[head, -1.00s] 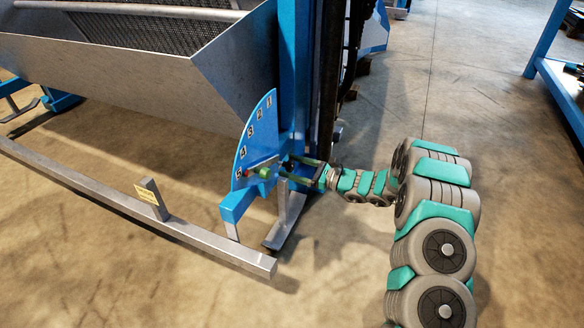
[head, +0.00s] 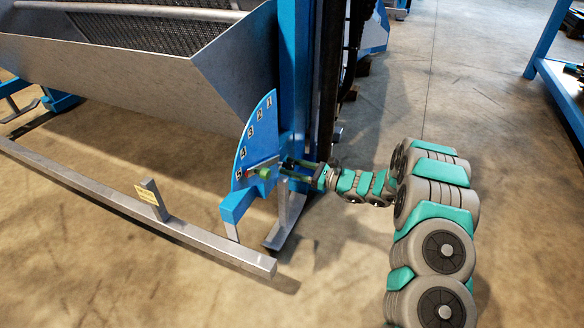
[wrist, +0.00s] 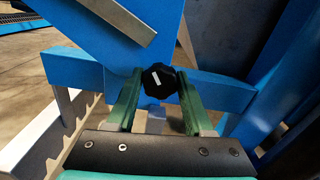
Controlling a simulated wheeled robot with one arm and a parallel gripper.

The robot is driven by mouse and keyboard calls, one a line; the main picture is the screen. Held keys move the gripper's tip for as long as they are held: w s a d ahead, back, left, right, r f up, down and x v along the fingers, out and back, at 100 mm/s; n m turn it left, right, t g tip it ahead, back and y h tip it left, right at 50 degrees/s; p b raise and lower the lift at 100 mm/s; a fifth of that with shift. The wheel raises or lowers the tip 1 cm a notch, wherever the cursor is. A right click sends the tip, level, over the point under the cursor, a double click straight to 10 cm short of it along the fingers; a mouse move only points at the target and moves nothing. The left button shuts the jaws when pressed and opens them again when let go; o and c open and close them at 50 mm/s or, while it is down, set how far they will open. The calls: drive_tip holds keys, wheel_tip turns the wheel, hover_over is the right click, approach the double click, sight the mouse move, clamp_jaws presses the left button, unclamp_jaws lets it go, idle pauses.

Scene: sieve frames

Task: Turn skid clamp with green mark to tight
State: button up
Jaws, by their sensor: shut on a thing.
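A black, many-sided knob (wrist: 160,80) with a white line on its face is between the two green fingers of my gripper (wrist: 160,73) in the wrist view. The fingers are shut on it from left and right. The white line is nearly upright, leaning slightly left. In the head view my gripper (head: 282,166) reaches from the right to the lower part of a blue quarter-round scale plate (head: 258,135) with numbers. A green round part (head: 265,173) sits just left of the fingertips, near a red tip beside the 5. I see no green mark on the knob's face.
A blue post (head: 292,80) rises behind the scale plate. A grey metal trough (head: 130,90) is at the left. A long grey floor rail (head: 120,208) with a yellow-labelled upright crosses the lower left. A blue bench (head: 548,70) stands far right; open floor lies between.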

drive_tip(key=shift+r+m+p, duration=0.15)
drive_tip(key=shift+m+p, duration=0.25)
drive_tip(key=shift+p, duration=0.15)
clamp_jaws()
drive_tip(key=shift+p, duration=0.35)
drive_tip(key=m+p, duration=0.3)
drive_tip(key=shift+m, duration=0.3)
drive_tip(key=m+p, duration=0.1)
drive_tip(key=m, duration=0.2)
drive_tip(key=shift+m, duration=0.3)
drive_tip(key=m, duration=0.3)
drive_tip(key=shift+m+p, duration=0.35)
drive_tip(key=shift+m, duration=0.05)
drive_tip(key=m, duration=0.6)
drive_tip(key=shift+p, duration=0.35)
drive_tip(key=m+p, duration=0.1)
drive_tip(key=m, duration=0.5)
drive_tip(key=shift+m, duration=0.3)
